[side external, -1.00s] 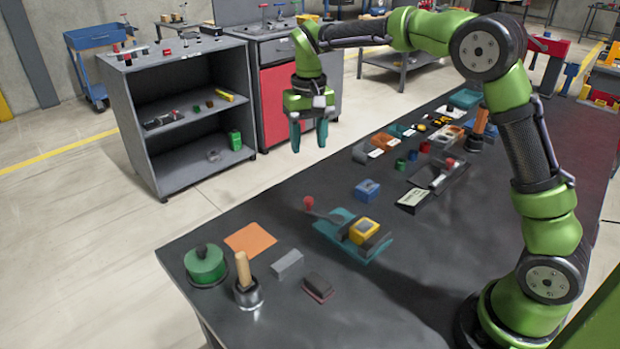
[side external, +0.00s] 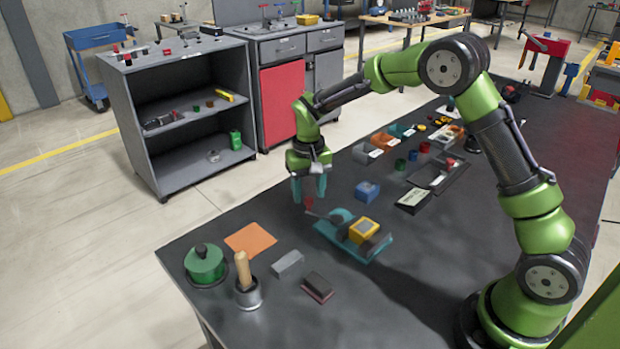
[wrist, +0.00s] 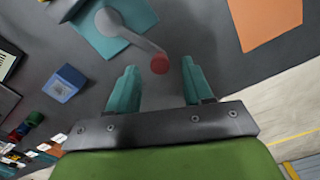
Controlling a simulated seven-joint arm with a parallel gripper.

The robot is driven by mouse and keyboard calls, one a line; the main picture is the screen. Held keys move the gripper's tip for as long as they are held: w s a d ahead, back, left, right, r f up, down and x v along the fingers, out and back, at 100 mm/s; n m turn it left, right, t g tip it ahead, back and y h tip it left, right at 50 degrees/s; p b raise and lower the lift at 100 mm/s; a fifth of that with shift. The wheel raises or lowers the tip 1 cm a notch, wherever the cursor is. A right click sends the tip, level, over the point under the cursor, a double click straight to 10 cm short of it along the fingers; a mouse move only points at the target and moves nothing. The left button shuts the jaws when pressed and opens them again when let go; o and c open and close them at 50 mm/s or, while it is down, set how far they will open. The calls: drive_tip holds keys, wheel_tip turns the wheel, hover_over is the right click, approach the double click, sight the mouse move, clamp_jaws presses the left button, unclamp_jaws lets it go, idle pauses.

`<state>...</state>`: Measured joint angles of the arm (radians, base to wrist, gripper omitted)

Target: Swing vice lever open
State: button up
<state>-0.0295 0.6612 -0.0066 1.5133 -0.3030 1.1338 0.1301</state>
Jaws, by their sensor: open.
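The vice is a teal base (side external: 326,231) on the dark bench with a yellow block (side external: 363,229) on it. Its grey lever (wrist: 127,36) ends in a red ball knob (wrist: 159,64), seen in the wrist view. In the side view the red knob (side external: 309,203) shows just under my gripper (side external: 308,190), partly covered by the fingers. My gripper also shows in the wrist view (wrist: 158,82), its two teal fingers apart, with the knob between or just beyond their tips. I cannot tell whether a finger touches it.
A blue block (side external: 367,191) sits behind the vice. An orange mat (side external: 250,240), a green round pot (side external: 205,265), a wooden-handled tool (side external: 243,272), a grey block (side external: 288,263) and a dark red-edged block (side external: 317,286) lie toward the front left. Small bins stand further back.

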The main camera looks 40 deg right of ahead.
drive_tip(key=shift+f, duration=0.85)
drive_tip(key=shift+c, duration=0.3)
clamp_jaws()
